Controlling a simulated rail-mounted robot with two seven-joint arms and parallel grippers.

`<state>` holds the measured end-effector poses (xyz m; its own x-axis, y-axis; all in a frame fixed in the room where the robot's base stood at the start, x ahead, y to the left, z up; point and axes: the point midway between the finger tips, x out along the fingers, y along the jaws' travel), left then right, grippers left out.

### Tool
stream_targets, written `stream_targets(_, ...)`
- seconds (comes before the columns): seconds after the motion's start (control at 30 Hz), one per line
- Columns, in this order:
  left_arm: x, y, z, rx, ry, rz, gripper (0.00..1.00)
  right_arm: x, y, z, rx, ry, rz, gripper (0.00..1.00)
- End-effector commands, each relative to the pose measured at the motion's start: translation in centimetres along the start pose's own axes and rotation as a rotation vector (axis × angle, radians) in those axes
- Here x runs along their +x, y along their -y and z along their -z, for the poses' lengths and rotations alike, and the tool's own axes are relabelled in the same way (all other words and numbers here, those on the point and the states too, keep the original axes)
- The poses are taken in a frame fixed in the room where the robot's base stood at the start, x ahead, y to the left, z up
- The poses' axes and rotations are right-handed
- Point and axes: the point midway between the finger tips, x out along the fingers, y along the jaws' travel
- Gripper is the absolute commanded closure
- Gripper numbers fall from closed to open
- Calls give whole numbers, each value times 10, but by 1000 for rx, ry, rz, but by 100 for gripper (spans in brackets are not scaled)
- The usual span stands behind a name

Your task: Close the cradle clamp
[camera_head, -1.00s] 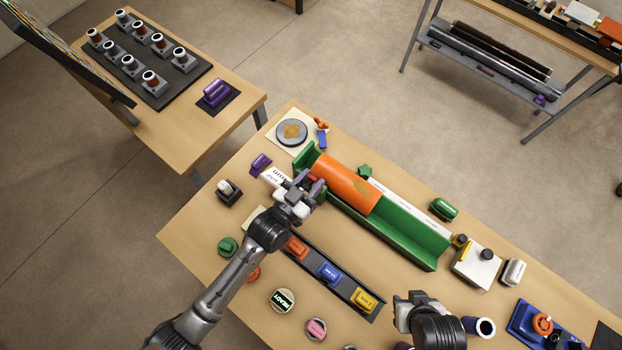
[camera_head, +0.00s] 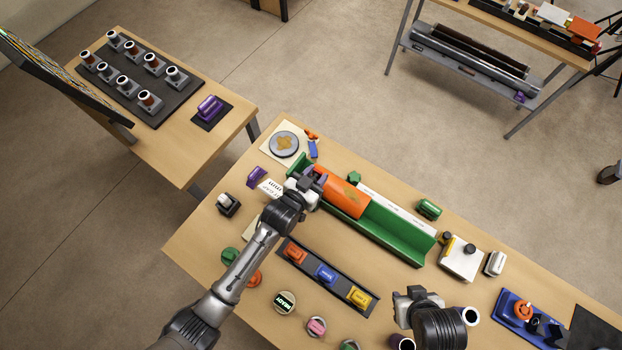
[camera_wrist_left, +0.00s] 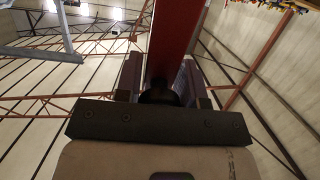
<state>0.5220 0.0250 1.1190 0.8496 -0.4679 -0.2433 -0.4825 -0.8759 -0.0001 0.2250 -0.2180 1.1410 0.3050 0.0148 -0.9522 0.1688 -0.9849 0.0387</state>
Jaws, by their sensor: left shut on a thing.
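The green cradle (camera_head: 400,238) lies diagonally along the table, with an orange pipe (camera_head: 343,194) resting in its left half. My left gripper (camera_head: 310,180) is at the cradle's left end, beside the pipe's end. In the left wrist view a dark red bar (camera_wrist_left: 173,40) stands between the two fingers, which are shut on it; it seems to be the clamp's arm. The gripper hides most of the clamp in the head view. My right gripper (camera_head: 408,298) is low over the table's front, away from the cradle; its fingers are not clear.
A dark tray with orange, blue and yellow blocks (camera_head: 327,274) lies in front of the cradle. A purple block (camera_head: 256,174) and a round disc (camera_head: 285,143) are near its left end. A white block (camera_head: 461,259) and a blue fixture (camera_head: 525,318) stand to the right.

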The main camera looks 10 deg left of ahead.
Motion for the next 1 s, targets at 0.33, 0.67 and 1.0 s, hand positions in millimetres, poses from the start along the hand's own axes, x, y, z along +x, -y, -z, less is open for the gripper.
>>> stream_targets(0.33,12,1,-4,0,8,1,100,3,1,-1,3,0,2,57)
stream_targets(0.67,13,1,-6,0,12,1,100,3,3,0,9,-1,7,57)
stream_targets(1.0,13,1,-5,0,10,1,48,3,3,0,9,-2,7,57)
